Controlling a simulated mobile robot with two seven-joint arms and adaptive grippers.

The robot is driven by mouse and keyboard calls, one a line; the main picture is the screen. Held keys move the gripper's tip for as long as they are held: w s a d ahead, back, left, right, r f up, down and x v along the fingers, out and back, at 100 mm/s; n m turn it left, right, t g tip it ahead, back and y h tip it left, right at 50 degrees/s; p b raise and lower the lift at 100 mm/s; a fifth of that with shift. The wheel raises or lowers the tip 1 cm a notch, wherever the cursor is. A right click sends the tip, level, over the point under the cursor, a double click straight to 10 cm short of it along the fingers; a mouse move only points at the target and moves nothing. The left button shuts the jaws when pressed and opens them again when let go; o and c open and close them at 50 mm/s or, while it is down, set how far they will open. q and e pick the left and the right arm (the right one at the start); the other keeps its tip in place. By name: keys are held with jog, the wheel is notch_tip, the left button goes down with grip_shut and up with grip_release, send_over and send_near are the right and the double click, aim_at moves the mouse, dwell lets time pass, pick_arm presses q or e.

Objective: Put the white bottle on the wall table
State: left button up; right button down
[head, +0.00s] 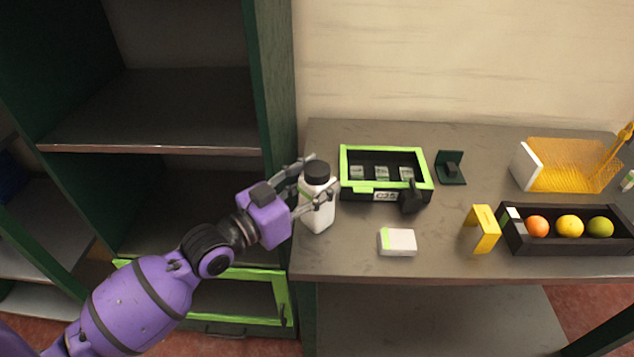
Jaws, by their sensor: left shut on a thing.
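The white bottle (318,214) with a black cap is upright at the left end of the grey wall table (460,262). My left gripper (319,191) comes in from the left and is shut on the bottle, with its fingers around the upper part. The bottle's base appears over the table top near its left edge; I cannot tell whether it touches the surface. My right gripper is not in view.
A green-rimmed black box (385,193) stands just right of the bottle. A small white box (397,242), a yellow block (482,229), a black tray (570,246) of fruit and a yellow basket (565,165) are further right. A dark green shelf (281,90) stands at left.

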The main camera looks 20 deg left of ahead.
pick_arm(q)
jog(key=o, duration=1.4)
jog(key=shift+b+v, duration=0.7)
jog(key=shift+v, duration=5.3)
jog(key=s+a+f+n+g+y, duration=0.1)
jog(key=s+f+n+y, duration=0.3)
jog(key=f, duration=0.6)
jog(key=s+a+f+m+g+y, duration=0.1)
jog(key=s+a+f+g+y, duration=0.1)
jog(key=s+f, duration=0.65)
jog(key=s+d+f+g+y, duration=0.1)
jog(key=s+f, duration=0.4)
jog(key=f, duration=0.1)
jog(key=s+d+f+n+g+y, duration=0.1)
jog(key=s+d+f+g, duration=0.1)
jog(key=s+f, duration=0.3)
jog(key=s+d+f+n+g, duration=0.1)
jog(key=s+f+g, duration=0.1)
jog(key=s+f, duration=0.3)
jog(key=shift+s+d+f+y, duration=0.2)
jog(key=shift+f, duration=0.35)
jog(key=shift+s+d+f+y, duration=0.2)
jog(key=shift+f, duration=0.3)
